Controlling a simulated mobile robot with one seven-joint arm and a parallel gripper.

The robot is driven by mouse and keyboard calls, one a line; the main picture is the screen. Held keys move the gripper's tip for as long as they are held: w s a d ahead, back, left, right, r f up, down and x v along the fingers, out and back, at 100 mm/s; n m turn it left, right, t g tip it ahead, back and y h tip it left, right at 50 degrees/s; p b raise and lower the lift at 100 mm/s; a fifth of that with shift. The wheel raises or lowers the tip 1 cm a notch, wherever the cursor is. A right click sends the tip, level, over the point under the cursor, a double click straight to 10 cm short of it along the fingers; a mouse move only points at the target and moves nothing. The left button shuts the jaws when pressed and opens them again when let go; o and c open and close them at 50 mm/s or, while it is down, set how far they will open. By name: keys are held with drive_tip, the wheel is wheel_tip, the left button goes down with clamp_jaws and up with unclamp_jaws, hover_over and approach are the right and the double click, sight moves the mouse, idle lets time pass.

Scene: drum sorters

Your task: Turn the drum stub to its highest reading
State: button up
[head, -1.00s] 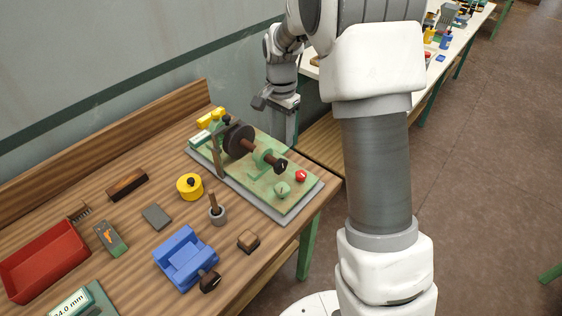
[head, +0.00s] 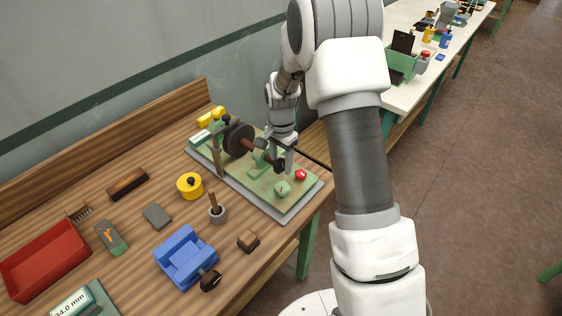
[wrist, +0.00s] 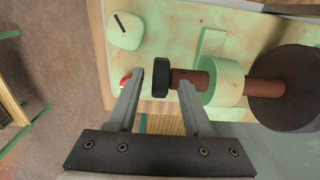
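The drum sorter sits on a green plate (head: 290,205). Its dark drum (head: 238,138) carries a brown shaft (head: 257,149) that ends in a black knob (head: 280,166), the stub. In the wrist view the black knob (wrist: 160,77), brown shaft (wrist: 262,87) and dark drum (wrist: 290,90) lie in a row. My gripper (head: 279,160) is at the stub end. In the wrist view my gripper (wrist: 162,82) is open, with the knob showing between its fingertips and a gap on both sides. I cannot tell how deep the fingers reach. A small display (head: 201,138) is unreadable.
A red button (head: 300,175) and a pale green dial (head: 282,188) sit close to the stub on the plate. The bench's right edge is near.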

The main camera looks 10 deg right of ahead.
clamp_jaws()
drive_tip(key=shift+a+f+b, duration=0.1)
drive_tip(key=shift+f+b, duration=0.05)
drive_tip(key=shift+b, duration=0.3)
drive_tip(key=shift+t+h+b, duration=0.3)
drive_tip(key=shift+h+b, duration=0.05)
drive_tip(key=shift+h, duration=0.05)
drive_tip(key=t+h+b, duration=0.1)
drive_tip(key=b, duration=0.1)
drive_tip(key=shift+s+a+b, duration=0.15)
drive_tip(key=shift+b, duration=0.2)
drive_tip(key=shift+t+h+b, duration=0.3)
drive_tip(key=shift+h+b, duration=0.4)
drive_tip(key=shift+b, duration=0.2)
